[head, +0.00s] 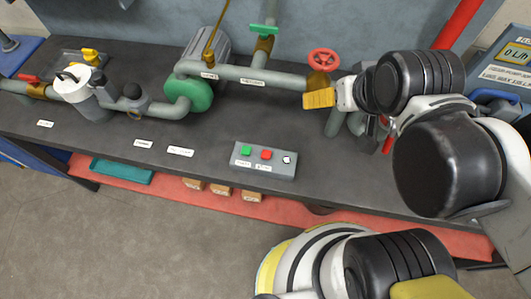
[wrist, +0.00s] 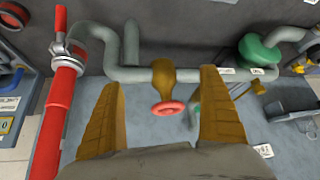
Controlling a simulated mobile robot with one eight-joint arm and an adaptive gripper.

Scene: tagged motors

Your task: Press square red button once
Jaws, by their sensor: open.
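The square red button (head: 266,154) sits on top of a grey control box (head: 262,172) near the front edge of the bench. I cannot make out the red button in the wrist view.
A red handwheel (head: 323,58) on a brass valve is close to my gripper; in the wrist view the handwheel (wrist: 167,108) appears between the fingers. Grey pipes (head: 260,76) and a green pump (head: 190,92) line the back. The bench around the box is mostly clear.

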